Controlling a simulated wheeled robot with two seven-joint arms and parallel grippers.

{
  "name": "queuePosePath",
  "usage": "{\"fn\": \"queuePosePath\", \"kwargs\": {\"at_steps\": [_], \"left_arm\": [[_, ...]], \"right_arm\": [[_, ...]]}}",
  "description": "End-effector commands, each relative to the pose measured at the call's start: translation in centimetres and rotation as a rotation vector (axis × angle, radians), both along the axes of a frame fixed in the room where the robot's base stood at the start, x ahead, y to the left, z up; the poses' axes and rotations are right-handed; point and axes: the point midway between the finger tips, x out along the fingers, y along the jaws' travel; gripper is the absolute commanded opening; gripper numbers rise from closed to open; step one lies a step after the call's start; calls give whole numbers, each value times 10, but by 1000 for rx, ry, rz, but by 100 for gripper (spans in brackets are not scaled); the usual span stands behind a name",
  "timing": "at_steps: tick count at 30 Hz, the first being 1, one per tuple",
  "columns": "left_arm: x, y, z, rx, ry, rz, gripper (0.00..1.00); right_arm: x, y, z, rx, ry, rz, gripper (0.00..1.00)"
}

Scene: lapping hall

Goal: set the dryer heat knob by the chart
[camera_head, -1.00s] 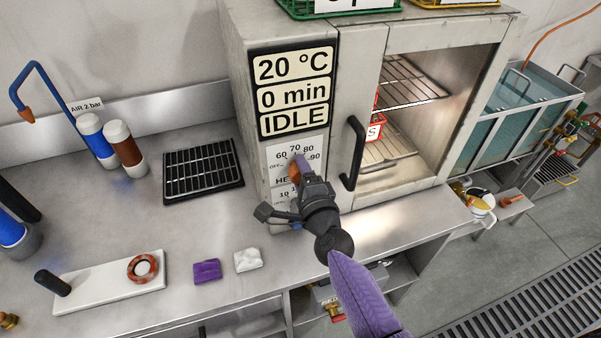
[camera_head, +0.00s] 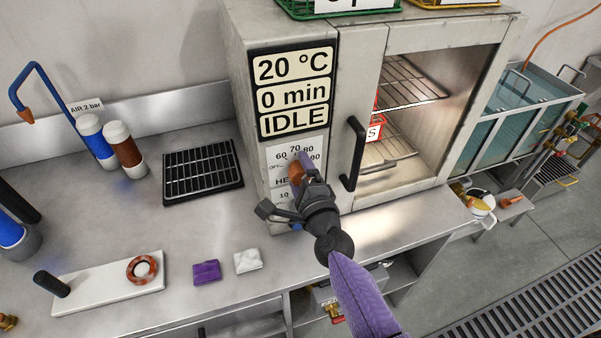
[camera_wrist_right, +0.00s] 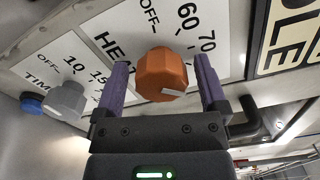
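The orange heat knob (camera_head: 296,173) sits on the white dial chart (camera_head: 279,160) on the front of the dryer (camera_head: 243,60). The chart shows OFF, 60, 70, 80 and 90, partly covered by my gripper. My right gripper (camera_head: 302,166) is at the knob. In the right wrist view its two purple fingers (camera_wrist_right: 162,80) stand on either side of the orange knob (camera_wrist_right: 162,72), with a gap showing on each side. A white mark shows at the knob's lower right; its number is hidden. The dryer display (camera_head: 293,92) reads 20 °C, 0 min, IDLE. My left gripper is not in view.
A grey timer knob (camera_wrist_right: 66,101) and a blue button (camera_wrist_right: 32,103) sit beside the heat knob. The dryer's black door handle (camera_head: 353,153) is close to the right of my gripper. A black rack (camera_head: 203,171) and cloths (camera_head: 207,271) lie on the bench.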

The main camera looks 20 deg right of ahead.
Motion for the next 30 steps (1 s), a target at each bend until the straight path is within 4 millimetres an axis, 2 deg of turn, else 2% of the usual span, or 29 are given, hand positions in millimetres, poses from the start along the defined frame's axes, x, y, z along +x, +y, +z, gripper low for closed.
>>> {"fn": "queuePosePath", "kwargs": {"at_steps": [10, 14, 21, 25, 30], "left_arm": [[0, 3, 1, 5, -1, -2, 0], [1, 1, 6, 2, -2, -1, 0], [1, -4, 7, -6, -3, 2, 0], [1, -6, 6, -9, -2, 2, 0], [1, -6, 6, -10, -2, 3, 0]], "right_arm": [[-5, 0, 1, -1, -2, -1, 95], [-28, -1, 2, 0, 1, 1, 95], [-83, -3, 0, -1, 2, 1, 95], [-97, -3, 0, -1, 0, 0, 95], [-99, -3, 1, 0, -1, 0, 95]]}}
